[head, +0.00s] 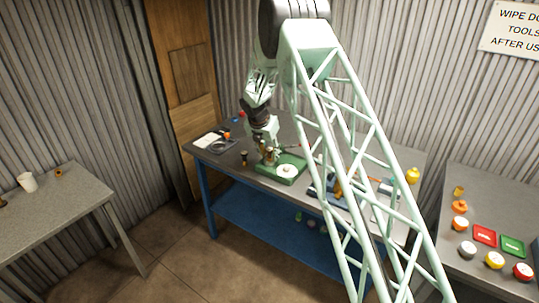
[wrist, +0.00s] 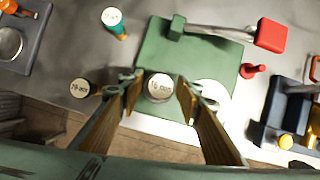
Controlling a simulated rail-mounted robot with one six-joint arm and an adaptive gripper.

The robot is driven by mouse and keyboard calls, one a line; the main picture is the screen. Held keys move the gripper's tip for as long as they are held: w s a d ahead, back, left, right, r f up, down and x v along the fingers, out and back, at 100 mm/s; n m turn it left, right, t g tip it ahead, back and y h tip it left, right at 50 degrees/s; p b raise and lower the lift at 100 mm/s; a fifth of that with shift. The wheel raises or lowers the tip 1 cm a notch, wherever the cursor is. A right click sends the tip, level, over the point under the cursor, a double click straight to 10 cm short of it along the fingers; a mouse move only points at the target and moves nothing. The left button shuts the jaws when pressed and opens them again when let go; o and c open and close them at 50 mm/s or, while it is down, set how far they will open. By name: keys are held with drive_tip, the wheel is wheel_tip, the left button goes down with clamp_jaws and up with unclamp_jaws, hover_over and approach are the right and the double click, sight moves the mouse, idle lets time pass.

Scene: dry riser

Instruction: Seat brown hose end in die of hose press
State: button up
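The hose press is a green base (head: 281,168) on the blue-legged bench; it also fills the upper middle of the wrist view (wrist: 160,48). It has a lever with a red grip (wrist: 272,36) and a white round part (wrist: 213,93), partly behind a finger. A hose end with a pale "16 mm" top (wrist: 159,88) sits between my fingertips, apparently the brown one. My gripper (head: 267,150) seems shut on it, above the near edge of the press. In the wrist view my fingers (wrist: 159,97) flank it closely. Its lower end and the die are hidden.
A dark "19 mm" hose end (wrist: 80,88) stands on the bench left of the press. A teal piece with a white top (wrist: 114,22) stands behind it. A grey tray (wrist: 25,45) lies far left. A red peg (wrist: 252,70) and a dark blue device (wrist: 285,110) are right.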

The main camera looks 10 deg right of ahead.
drive_tip(key=shift+r, duration=0.1)
drive_tip(key=v, duration=1.2)
drive_tip(key=shift+p, duration=0.35)
drive_tip(key=shift+w+r, duration=0.1)
idle(0.3)
drive_tip(key=shift+r, duration=0.1)
